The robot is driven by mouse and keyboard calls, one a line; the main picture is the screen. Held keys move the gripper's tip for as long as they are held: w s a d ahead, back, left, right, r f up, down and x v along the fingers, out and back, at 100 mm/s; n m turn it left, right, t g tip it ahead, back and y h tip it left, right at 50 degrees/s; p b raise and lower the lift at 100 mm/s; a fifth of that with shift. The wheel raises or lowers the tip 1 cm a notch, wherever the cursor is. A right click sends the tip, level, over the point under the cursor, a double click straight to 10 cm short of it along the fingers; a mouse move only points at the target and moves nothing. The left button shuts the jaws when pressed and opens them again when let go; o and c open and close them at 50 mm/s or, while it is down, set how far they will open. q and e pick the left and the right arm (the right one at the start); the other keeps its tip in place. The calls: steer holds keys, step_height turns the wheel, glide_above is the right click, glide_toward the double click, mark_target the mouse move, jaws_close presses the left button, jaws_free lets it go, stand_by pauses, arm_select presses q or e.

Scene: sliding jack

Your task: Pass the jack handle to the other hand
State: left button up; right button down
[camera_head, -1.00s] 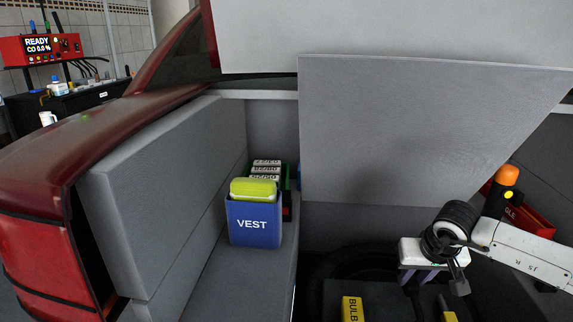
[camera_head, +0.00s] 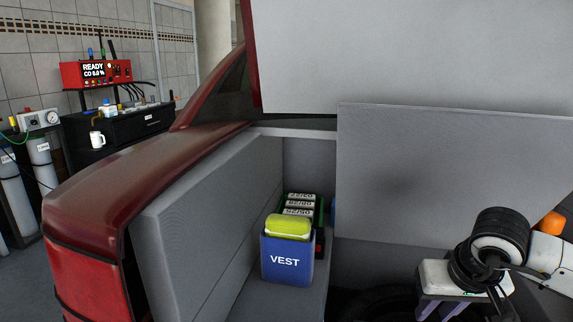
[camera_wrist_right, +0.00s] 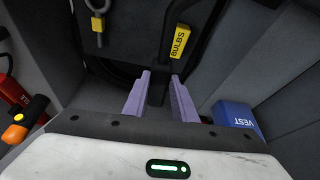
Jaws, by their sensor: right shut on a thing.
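My right gripper (camera_head: 440,309) is at the lower right of the head view, over the open car boot. In the right wrist view, its two purple fingers (camera_wrist_right: 160,78) are closed on a dark, slim piece, which I take to be the jack handle (camera_wrist_right: 158,92). Most of the handle blends into the dark boot floor, so its full length and ends are hard to make out. In the head view the held part is below the picture edge. My left gripper is not in view.
A blue VEST box (camera_head: 287,262) with a yellow-green item stands on the left ledge, near labelled packs (camera_head: 300,205). A grey panel (camera_head: 455,180) hangs above the boot. A yellow BULBS box (camera_wrist_right: 180,42) and a yellow-tagged item (camera_wrist_right: 97,24) lie beyond the fingers. Red and orange gear (camera_wrist_right: 18,132) is at the side.

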steer(key=s+a+f+n+b, duration=0.1)
steer(key=s+a+f+b, duration=0.1)
steer(key=s+a+b, duration=0.4)
arm_select(q)
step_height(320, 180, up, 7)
steer(key=p, duration=1.8)
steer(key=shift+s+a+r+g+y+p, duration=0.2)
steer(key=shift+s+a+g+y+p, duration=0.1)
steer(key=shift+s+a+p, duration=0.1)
arm_select(e)
step_height(320, 180, up, 16)
steer(key=s, duration=0.2)
steer(key=shift+a, duration=0.3)
steer(key=shift+a+r, duration=0.1)
steer(key=shift+r, duration=0.05)
